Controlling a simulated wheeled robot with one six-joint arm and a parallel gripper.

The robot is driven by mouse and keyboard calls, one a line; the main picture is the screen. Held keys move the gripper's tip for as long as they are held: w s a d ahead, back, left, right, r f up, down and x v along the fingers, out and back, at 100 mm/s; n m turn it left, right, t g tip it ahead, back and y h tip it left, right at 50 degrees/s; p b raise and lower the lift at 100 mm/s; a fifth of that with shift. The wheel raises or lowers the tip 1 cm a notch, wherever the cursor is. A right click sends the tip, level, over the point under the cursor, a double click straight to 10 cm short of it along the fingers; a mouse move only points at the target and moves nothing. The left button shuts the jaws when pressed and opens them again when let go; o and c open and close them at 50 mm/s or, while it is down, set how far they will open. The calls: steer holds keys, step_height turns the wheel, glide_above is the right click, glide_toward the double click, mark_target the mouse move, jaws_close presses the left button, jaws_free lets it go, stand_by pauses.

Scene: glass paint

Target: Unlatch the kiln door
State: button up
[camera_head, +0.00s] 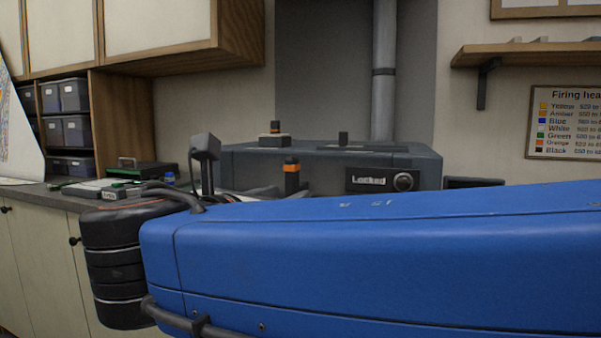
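The grey kiln (240,160) stands at the back centre. A dark panel on its front reads "Locked" (368,181), with a round metal knob (403,182) at its right end. My blue arm link (380,250) crosses the foreground and hides the lower part of the kiln. I cannot make out my gripper's fingers.
A counter with cabinets (30,250) runs along the left, with a green-and-black case (140,170) on it. A metal flue pipe (384,80) rises behind the kiln. A wooden shelf (530,52) and a firing chart (570,125) are on the right wall.

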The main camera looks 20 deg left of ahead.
mark_target(298, 172)
steer(key=s+a+r+n+y, duration=0.1)
steer(key=s+a+r, duration=0.1)
steer(key=a, duration=0.1)
steer(key=shift+t, duration=0.4)
steer(key=w, duration=1.7)
steer(key=shift+f, duration=0.25)
jaws_close()
